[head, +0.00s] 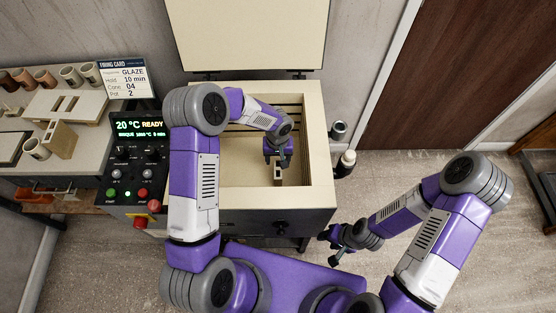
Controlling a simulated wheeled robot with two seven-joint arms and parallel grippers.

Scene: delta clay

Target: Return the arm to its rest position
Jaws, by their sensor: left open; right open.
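My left arm reaches over the open kiln (322,190), and my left gripper (277,161) points down into its chamber. The gripper is open. A small tan piece with dark openings (278,178) stands in the chamber just below the fingers; I cannot tell whether they touch it. My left arm hides the left part of the chamber. My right gripper (332,246) is open and empty, held low in front of the kiln's right front corner.
The kiln lid (247,35) stands raised at the back. A control panel (131,160) reads 20 °C READY. A bench (85,165) at left holds several pots, tan blocks and a firing card (126,78). Floor (385,180) at right is clear.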

